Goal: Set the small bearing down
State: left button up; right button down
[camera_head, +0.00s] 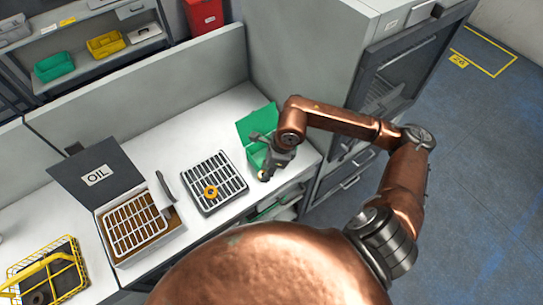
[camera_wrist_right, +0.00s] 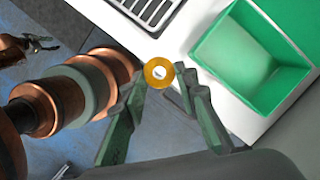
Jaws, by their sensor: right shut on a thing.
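My right gripper (camera_head: 264,172) is at the right end of the white table, beside the green bin. In the right wrist view, its fingers (camera_wrist_right: 159,78) are closed around the small bearing (camera_wrist_right: 158,73), a yellow-orange ring with a pale centre. The bearing is held at the fingertips, its face toward the camera. A larger orange ring (camera_head: 210,192) lies on the slatted black rack (camera_head: 226,162) to the left. My left gripper (camera_wrist_right: 44,44) shows small and dark at the left of the right wrist view; its opening is unclear. It is not visible in the head view.
The green bin (camera_wrist_right: 213,57) looks empty inside. An open box marked OIL (camera_head: 97,175) holds a slatted tray (camera_head: 135,226). A yellow wire basket (camera_head: 75,270) stands at the lower left. A grey partition (camera_head: 150,85) runs behind the table. Bare table lies around the rack.

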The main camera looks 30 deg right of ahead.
jog(key=m, duration=0.2)
jog(key=r+m, duration=0.1)
jog(key=m, duration=0.1)
jog(key=m+t+h, duration=0.1)
jog(key=m, duration=0.1)
jog(key=shift+s+d+r+p, duration=0.1)
jog(key=shift+d+r+p, duration=0.05)
jog(key=shift+d+p, duration=0.25)
jog(key=shift+m+h, duration=0.3)
jog(key=shift+m, duration=0.5)
jog(key=w+d+f+p, duration=0.1)
jog(key=w+d+f, duration=0.1)
jog(key=w+f, duration=0.1)
jog(key=w+d+f+p, duration=0.1)
jog(key=w+d+f, duration=0.2)
jog(key=w+d+f+p, duration=0.1)
jog(key=w+d+f, duration=0.1)
jog(key=w+d, duration=0.1)
jog(key=shift+w+d+f, duration=0.25)
jog(key=shift+w+f, duration=0.15)
jog(key=shift+w, duration=0.15)
jog(key=shift+w+d+f+p, duration=0.15)
jog(key=shift+f, duration=0.25)
jog(key=shift+w+d+f+p, duration=0.1)
jog(key=shift+w+f+p, duration=0.05)
jog(key=shift+f, duration=0.2)
notch_tip(320, 180, down, 2)
jog(key=shift+f+p, duration=0.1)
jog(key=shift+p, duration=0.4)
jog(key=shift+f, duration=0.2)
